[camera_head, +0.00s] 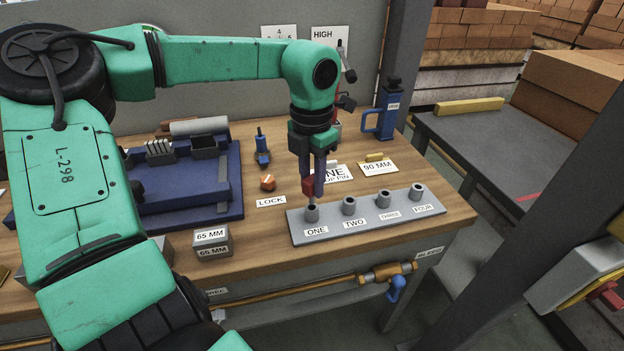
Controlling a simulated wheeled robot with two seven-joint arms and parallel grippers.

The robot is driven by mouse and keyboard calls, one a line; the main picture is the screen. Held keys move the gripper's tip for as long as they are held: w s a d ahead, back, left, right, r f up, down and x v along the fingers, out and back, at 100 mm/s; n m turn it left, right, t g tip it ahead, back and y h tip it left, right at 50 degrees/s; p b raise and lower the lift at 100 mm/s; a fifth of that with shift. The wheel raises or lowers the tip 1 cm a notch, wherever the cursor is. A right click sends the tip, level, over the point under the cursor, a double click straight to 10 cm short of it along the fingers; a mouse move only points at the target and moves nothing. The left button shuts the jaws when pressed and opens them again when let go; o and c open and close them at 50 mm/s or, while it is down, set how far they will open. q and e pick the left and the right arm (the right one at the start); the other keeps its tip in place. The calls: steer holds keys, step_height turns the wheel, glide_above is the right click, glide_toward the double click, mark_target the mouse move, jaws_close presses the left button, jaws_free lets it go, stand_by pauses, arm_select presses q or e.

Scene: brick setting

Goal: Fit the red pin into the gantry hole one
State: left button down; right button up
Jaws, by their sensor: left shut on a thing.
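My left gripper (310,180) points down over the grey gantry plate and is shut on the red pin (308,187). The pin's red head shows between the fingers, and its lower end is directly above or just in the hole-one socket (312,213), beside the label ONE. I cannot tell how deep the pin's tip is. The gantry plate (415,212) lies on the wooden bench with a row of raised round sockets labelled ONE, TWO, THREE and FOUR. The sockets at TWO (349,205), THREE (383,199) and FOUR (417,191) look empty. My right gripper is not in view.
A blue fixture (190,185) stands on the bench at left. An orange knob (268,182) and LOCK label (271,201) lie left of the plate. Grey 65 MM blocks (211,241) sit front left. A blue-handled tool (385,115) stands behind. A brass pipe (300,294) runs below the bench edge.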

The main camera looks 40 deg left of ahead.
mark_target(312, 195)
arm_select(q)
steer(key=shift+f, duration=0.1)
steer(key=shift+f+b, duration=1.7)
steer(key=shift+f, duration=0.3)
steer(key=shift+c, duration=0.6)
jaws_free()
steer(key=shift+r, duration=0.15)
step_height(312, 195, up, 6)
steer(key=p, duration=0.4)
steer(key=shift+p, duration=0.4)
